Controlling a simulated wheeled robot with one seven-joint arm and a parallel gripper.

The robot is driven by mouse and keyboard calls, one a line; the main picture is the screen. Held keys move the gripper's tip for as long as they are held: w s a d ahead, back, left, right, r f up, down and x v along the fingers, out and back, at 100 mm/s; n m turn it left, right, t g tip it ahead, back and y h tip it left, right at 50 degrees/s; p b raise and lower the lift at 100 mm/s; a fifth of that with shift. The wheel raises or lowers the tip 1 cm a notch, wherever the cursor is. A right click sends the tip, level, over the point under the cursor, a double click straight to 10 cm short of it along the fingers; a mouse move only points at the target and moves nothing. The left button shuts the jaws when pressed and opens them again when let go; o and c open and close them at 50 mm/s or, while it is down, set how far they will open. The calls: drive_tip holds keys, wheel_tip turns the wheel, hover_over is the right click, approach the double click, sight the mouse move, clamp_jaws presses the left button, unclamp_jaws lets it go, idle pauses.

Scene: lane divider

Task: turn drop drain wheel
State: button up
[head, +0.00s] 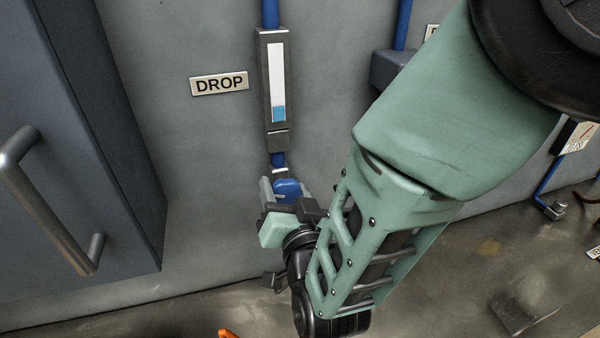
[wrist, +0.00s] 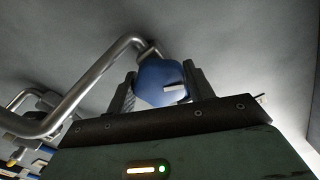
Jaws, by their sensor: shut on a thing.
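The blue drain wheel (head: 287,189) sits low on the wall, under the gauge with the DROP label (head: 219,84) to its left. My gripper (head: 284,196) reaches it from below and the right. In the wrist view the wheel (wrist: 159,82) is a blue knob with a pale mark on its right part. The two fingers of my gripper (wrist: 162,88) stand on either side of it, shut on it. The wheel's lower edge is hidden behind the gripper body. In the head view my gripper and wrist cover part of the wheel and the pipe below.
The gauge (head: 275,80) has a white window with blue at its bottom. A blue-grey cabinet with a metal handle (head: 45,200) stands at the left. A bent metal pipe (wrist: 85,85) runs left of the wheel in the wrist view. An orange thing (head: 228,333) lies at the bottom edge.

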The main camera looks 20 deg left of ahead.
drive_tip(key=n+b, duration=0.3)
drive_tip(key=n, duration=0.1)
drive_tip(key=shift+f+n+b, duration=0.2)
drive_tip(key=shift+n+b, duration=0.2)
drive_tip(key=n+b, duration=0.2)
drive_tip(key=n, duration=0.4)
drive_tip(key=shift+r, duration=0.1)
idle(0.4)
drive_tip(key=o, duration=1)
drive_tip(key=shift+c, duration=0.2)
